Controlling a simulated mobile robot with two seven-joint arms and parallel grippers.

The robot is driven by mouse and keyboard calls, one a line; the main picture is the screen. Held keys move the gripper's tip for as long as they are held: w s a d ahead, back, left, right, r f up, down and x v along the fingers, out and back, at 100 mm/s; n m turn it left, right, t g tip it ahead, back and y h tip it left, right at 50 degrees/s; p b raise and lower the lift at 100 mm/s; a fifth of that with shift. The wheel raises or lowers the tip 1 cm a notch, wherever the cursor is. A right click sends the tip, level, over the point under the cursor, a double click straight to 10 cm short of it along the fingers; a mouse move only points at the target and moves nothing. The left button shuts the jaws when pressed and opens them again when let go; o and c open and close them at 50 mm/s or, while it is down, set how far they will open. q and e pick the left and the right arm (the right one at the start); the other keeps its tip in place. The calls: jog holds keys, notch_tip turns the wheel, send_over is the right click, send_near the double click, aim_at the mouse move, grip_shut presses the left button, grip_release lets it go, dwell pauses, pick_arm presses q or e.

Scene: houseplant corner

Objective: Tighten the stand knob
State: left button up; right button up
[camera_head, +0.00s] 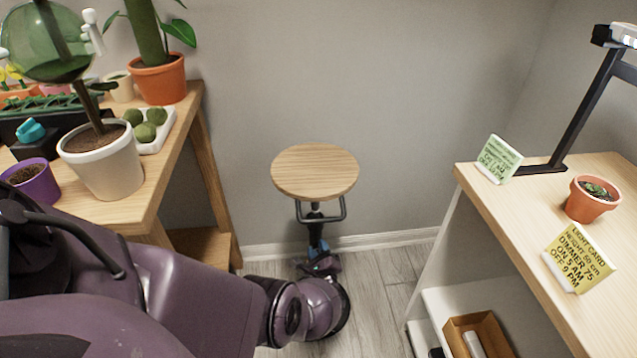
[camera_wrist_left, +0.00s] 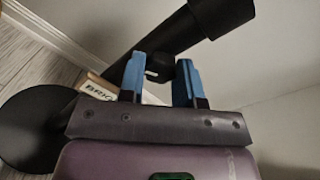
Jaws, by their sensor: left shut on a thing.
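The plant stand has a round wooden top (camera_head: 315,171) and a dark column, and stands upright by the wall in the middle of the head view. In the left wrist view its black column (camera_wrist_left: 115,72) runs diagonally to a black round base (camera_wrist_left: 28,135). My left gripper (camera_head: 318,245) is low at the column, under the top. In the left wrist view its blue fingertips (camera_wrist_left: 160,77) are on either side of the small black stand knob (camera_wrist_left: 157,66) and shut on it. The knob is hidden in the head view. My right gripper is not in view.
A wooden table (camera_head: 160,180) with several potted plants stands at left. At right is a wood-topped shelf (camera_head: 480,188) with a small potted plant (camera_head: 593,198), cards and a lamp. A wooden piece with lettering (camera_wrist_left: 98,86) lies beyond the left gripper. Floor shows between the furniture.

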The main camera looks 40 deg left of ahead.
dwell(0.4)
pick_arm(q)
jog(key=o, duration=0.9)
jog(key=shift+a, duration=0.1)
